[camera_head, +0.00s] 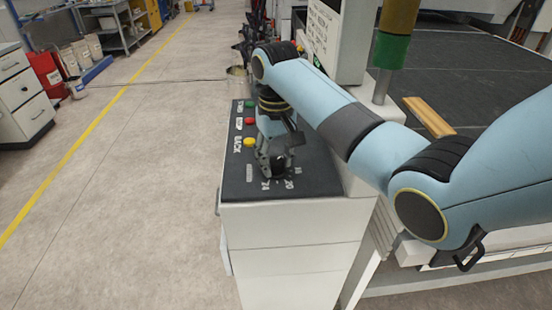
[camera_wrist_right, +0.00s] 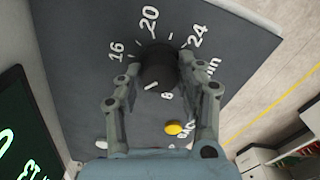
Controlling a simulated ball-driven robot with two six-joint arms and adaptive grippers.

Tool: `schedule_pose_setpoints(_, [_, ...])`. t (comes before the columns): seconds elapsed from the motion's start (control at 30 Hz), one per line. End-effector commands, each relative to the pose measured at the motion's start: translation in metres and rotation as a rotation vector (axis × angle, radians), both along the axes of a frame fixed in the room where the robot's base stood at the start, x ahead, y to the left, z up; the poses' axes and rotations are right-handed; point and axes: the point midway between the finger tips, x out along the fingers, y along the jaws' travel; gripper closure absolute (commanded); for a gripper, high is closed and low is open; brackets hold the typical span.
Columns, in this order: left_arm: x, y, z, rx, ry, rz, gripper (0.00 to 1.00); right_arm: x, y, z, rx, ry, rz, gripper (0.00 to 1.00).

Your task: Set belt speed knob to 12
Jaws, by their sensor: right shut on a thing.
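The belt speed knob (camera_head: 280,167) is a dark round dial near the front end of the control panel's dark top (camera_head: 322,183). In the right wrist view the knob (camera_wrist_right: 158,67) has 16, 20 and 24 printed beyond it and 8 on its near side. The 12 does not show, and I cannot tell which number the knob points to. My right gripper (camera_head: 273,160) reaches down from above and is shut on the knob; in the wrist view its fingers (camera_wrist_right: 159,78) stand on either side of it. My left gripper is not in view.
Green (camera_head: 250,103), red (camera_head: 250,121) and yellow (camera_head: 249,142) buttons line the panel's left edge. A dark screen with green characters (camera_wrist_right: 25,130) stands beside the panel. A wide dark belt (camera_head: 465,75) lies at right.

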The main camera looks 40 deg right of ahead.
Motion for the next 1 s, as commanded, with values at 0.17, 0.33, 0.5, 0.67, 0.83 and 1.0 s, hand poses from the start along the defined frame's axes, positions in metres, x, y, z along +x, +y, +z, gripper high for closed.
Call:
schedule_pose_setpoints(0.17, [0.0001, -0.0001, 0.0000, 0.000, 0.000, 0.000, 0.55, 0.0008, 0.0001, 0.0008, 0.000, -0.003, 0.090, 0.94])
schedule_pose_setpoints(0.33, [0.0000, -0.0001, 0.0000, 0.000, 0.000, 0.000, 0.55, 0.0009, 0.0002, 0.0008, 0.000, -0.003, 0.142, 0.94])
schedule_pose_setpoints(0.5, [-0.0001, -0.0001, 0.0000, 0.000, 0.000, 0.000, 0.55, 0.0009, 0.0002, 0.0008, 0.000, -0.003, 0.163, 0.94])
schedule_pose_setpoints(0.67, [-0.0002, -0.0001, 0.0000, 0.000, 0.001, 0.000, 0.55, 0.0009, 0.0002, 0.0009, 0.000, -0.003, 0.168, 0.94])
schedule_pose_setpoints(0.83, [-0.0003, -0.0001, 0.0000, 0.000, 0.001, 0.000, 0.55, 0.0010, 0.0002, 0.0009, 0.000, -0.003, 0.167, 0.94])
schedule_pose_setpoints(1.0, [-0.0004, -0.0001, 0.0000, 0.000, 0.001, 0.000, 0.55, 0.0008, 0.0003, 0.0008, 0.001, -0.002, 0.166, 0.48])
